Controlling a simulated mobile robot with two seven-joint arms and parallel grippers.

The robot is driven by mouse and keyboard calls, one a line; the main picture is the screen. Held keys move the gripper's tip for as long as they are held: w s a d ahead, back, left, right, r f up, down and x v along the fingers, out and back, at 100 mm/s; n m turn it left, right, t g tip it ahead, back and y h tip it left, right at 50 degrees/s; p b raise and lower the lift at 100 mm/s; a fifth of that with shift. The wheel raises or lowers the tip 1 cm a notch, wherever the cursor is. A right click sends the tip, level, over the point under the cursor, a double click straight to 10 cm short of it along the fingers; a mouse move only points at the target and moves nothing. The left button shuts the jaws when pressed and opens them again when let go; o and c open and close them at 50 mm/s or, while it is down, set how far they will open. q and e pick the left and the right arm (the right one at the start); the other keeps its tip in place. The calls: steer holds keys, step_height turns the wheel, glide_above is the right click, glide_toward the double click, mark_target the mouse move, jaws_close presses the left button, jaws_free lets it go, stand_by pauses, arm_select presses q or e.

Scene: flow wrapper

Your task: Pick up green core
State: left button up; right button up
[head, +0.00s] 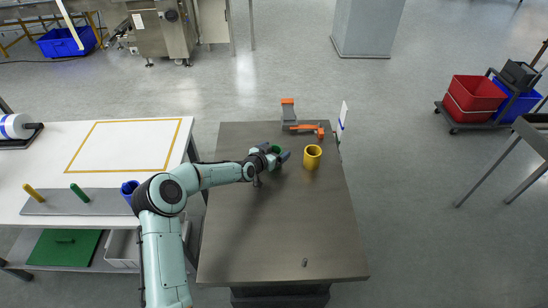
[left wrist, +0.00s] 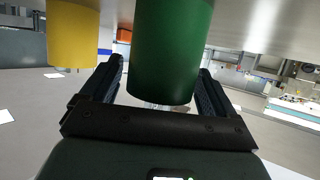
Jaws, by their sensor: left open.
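The green core (head: 276,149) stands on the brown table (head: 270,225), mostly hidden by my left gripper in the head view. In the left wrist view the green core (left wrist: 170,50) is large and lies between the two dark fingers. My left gripper (head: 277,155) is open around it. In the left wrist view the gripper (left wrist: 163,88) shows a gap on the left side of the core, while the right finger looks close to it; contact cannot be told. My right gripper is not in view.
A yellow core (head: 312,157) stands just right of the green one and also shows in the left wrist view (left wrist: 73,35). An orange and grey device (head: 303,120) is at the table's back. A small grey part (head: 304,262) lies near the front; the table's front half is mostly clear.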

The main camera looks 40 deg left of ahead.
arm_select(q)
steer(key=c, duration=1.1)
steer(key=shift+o, duration=0.2)
steer(key=shift+r, duration=0.15)
